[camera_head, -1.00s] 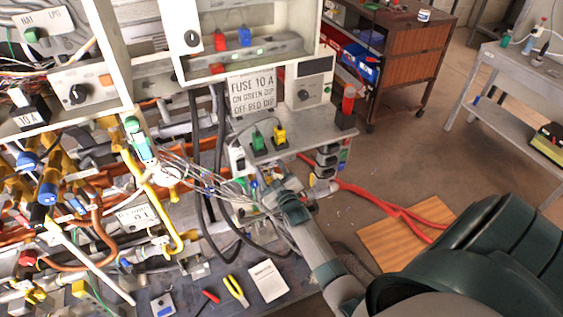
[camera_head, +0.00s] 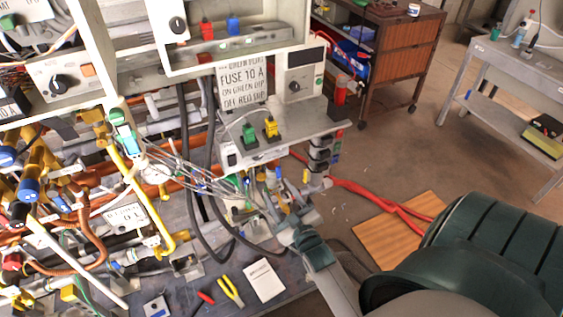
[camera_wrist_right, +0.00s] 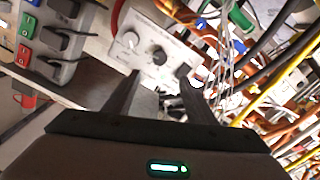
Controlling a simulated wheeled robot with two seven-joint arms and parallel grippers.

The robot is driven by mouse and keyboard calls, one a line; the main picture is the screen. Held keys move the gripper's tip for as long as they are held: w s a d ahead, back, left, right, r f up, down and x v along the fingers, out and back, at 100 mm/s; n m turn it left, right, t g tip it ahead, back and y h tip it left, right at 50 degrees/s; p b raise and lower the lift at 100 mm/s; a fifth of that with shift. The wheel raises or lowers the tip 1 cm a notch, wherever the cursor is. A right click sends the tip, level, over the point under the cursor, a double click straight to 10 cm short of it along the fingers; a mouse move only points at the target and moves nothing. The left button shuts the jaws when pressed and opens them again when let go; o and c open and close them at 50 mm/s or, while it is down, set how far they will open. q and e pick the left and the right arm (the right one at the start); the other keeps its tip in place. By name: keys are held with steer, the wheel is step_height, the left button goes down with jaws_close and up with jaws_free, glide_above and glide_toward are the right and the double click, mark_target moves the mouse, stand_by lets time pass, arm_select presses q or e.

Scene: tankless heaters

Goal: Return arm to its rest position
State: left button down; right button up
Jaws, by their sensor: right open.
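My right arm comes in from the lower right in the head view. Its right gripper (camera_head: 280,198) is over the front of the bench, just below the white box with the green and yellow switches (camera_head: 260,130). In the wrist view the right gripper (camera_wrist_right: 158,92) has its two dark fingers apart, with nothing held between them. A grey panel with knobs (camera_wrist_right: 155,50) shows beyond the fingertips. My left gripper is not in view.
Thin grey wires (camera_head: 190,172) and black hoses (camera_head: 188,150) run left of the gripper. A white card (camera_head: 263,280) and yellow pliers (camera_head: 230,291) lie on the dark bench. A wooden board (camera_head: 398,232) and red hose lie on the floor.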

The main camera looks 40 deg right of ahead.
steer(key=shift+s+a, duration=0.15)
steer(key=shift+s, duration=0.45)
steer(key=s+a+f+g+y, duration=0.1)
steer(key=s+a+f+g, duration=0.15)
steer(key=f, duration=0.65)
steer(key=s+a+f+g+y, duration=0.1)
steer(key=s+a+f, duration=0.15)
steer(key=f, duration=0.65)
steer(key=s+a+f+g+y, duration=0.1)
steer(key=s+a+f+g, duration=0.15)
steer(key=f, duration=0.65)
steer(key=s+a+f+g+y, duration=0.1)
steer(key=s+a+f+g, duration=0.1)
steer(key=s+f, duration=0.55)
steer(key=s+a+f+g, duration=0.2)
steer(key=s+a+f, duration=0.1)
steer(key=s+f, duration=0.4)
steer(key=s+f+g, duration=0.3)
steer(key=s+f, duration=0.2)
steer(key=s, duration=0.7)
steer(key=s+f+g+b, duration=0.1)
steer(key=s+f+g, duration=0.2)
steer(key=s+f, duration=0.3)
steer(key=s, duration=0.5)
steer(key=shift+s+f, duration=0.15)
steer(key=shift+s, duration=0.2)
